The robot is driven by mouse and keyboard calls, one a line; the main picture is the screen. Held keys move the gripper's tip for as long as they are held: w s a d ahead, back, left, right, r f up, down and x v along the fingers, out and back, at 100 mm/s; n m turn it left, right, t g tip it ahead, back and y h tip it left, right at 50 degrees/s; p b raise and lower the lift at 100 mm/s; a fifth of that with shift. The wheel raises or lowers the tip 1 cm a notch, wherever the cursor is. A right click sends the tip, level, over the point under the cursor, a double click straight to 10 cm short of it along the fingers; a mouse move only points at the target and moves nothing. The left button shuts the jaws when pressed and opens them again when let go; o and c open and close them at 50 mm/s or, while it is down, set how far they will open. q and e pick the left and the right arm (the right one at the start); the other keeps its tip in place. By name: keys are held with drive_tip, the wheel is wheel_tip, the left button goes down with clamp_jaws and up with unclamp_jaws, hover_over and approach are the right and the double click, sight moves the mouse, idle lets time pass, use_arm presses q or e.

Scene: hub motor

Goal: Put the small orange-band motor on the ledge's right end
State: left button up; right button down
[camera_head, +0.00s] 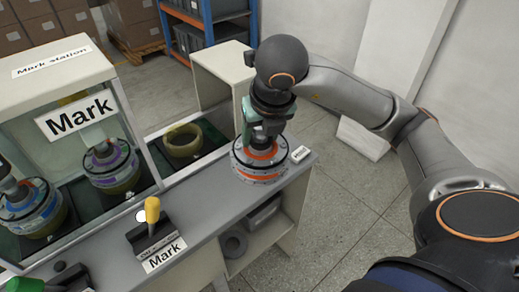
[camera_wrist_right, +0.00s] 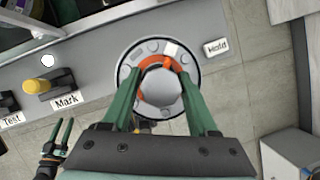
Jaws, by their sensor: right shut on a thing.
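The orange-band motor (camera_head: 262,165) is a grey round hub with an orange ring, upright at the right end of the grey ledge (camera_head: 205,195), beside the small label there. My right gripper (camera_head: 265,128) comes down from above, shut on the motor's raised middle. In the right wrist view, both green fingers (camera_wrist_right: 160,88) grip the motor (camera_wrist_right: 150,65) next to the "Hold" label (camera_wrist_right: 216,47). The motor's base seems to touch the ledge; a small gap cannot be ruled out. My left gripper (camera_wrist_right: 58,138) shows in the wrist view, fingers apart and empty, off the ledge's front.
A yellow-handled Mark lever (camera_head: 152,214) stands on the ledge to the left. The glazed Mark station (camera_head: 70,110) holds a purple-band motor (camera_head: 110,165) and a blue-band motor (camera_head: 30,210). An empty ring-shaped nest (camera_head: 183,140) lies behind the ledge. A lower shelf (camera_head: 255,235) holds dark parts.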

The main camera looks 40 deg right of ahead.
drive_tip(key=w+d, duration=0.1)
drive_tip(key=w+d+f, duration=0.1)
drive_tip(key=w, duration=0.1)
drive_tip(key=shift+w+f, duration=0.1)
drive_tip(key=shift+f, duration=0.1)
drive_tip(key=shift+w+d+r+x, duration=0.15)
drive_tip(key=shift+d+x, duration=0.15)
drive_tip(key=shift+x, duration=1.45)
drive_tip(key=shift+w+d+r+x, duration=0.1)
drive_tip(key=shift+w+d+x, duration=0.15)
drive_tip(key=shift+x, duration=1.5)
drive_tip(key=shift+w+d+r+x, duration=0.1)
drive_tip(key=shift+d+x, duration=0.2)
drive_tip(key=shift+x, duration=1.45)
drive_tip(key=shift+f, duration=0.15)
drive_tip(key=c, duration=0.6)
unclamp_jaws()
drive_tip(key=shift+s+f, duration=0.15)
drive_tip(key=shift+f, duration=0.15)
drive_tip(key=shift+c, duration=0.2)
drive_tip(key=o, duration=0.5)
drive_tip(key=shift+r, duration=0.1)
drive_tip(key=shift+c, duration=0.2)
